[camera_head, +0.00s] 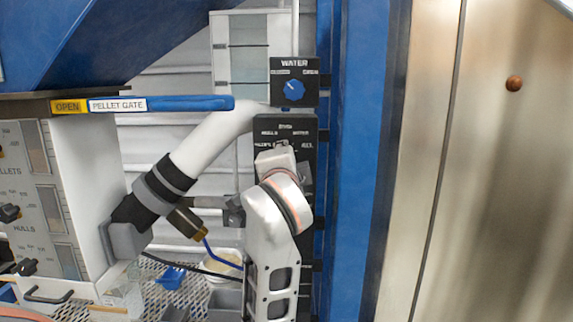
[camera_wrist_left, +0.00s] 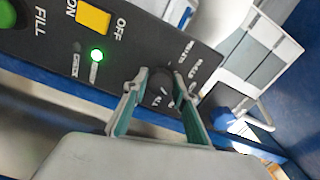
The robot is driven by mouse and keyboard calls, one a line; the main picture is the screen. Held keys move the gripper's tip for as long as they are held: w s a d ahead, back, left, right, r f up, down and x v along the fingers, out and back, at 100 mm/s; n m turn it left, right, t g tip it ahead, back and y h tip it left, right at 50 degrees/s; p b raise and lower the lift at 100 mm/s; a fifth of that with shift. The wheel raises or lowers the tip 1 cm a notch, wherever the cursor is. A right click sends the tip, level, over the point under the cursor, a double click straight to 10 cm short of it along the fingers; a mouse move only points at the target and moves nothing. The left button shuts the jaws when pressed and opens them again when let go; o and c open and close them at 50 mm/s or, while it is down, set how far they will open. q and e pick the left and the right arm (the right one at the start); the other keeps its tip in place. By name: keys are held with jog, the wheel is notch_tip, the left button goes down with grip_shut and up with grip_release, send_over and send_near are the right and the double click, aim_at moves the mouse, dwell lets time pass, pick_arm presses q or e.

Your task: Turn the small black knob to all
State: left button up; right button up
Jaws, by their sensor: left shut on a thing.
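The small black knob (camera_wrist_left: 160,88) sits on a black control panel (camera_wrist_left: 60,58) with white labels around it. In the left wrist view my left gripper (camera_wrist_left: 155,75) has its two green-lined fingers on either side of the knob, closed on it. In the head view the gripper (camera_head: 281,147) is in front of the panel (camera_head: 263,128), below the water box, and covers the knob. Labels show around the gripper, but the knob's pointer cannot be read. My right gripper is in neither view.
The water box (camera_head: 294,67) with a blue dial is just above. In the wrist view the same panel has a lit green lamp (camera_wrist_left: 96,55), a yellow switch (camera_wrist_left: 93,18) and a green button (camera_wrist_left: 6,14). A blue post (camera_head: 357,150) stands to the right.

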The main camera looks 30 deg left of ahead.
pick_arm(q)
jog(key=m, duration=0.4)
jog(key=shift+m, duration=0.3)
jog(key=m+p, duration=0.1)
jog(key=m, duration=0.4)
jog(key=shift+f+p, duration=0.1)
jog(key=shift+p, duration=0.2)
jog(key=shift+m, duration=0.3)
jog(key=o, duration=1.1)
jog(key=shift+s, duration=0.1)
jog(key=v, duration=0.7)
jog(key=shift+s+d, duration=0.1)
jog(key=shift+s, duration=0.1)
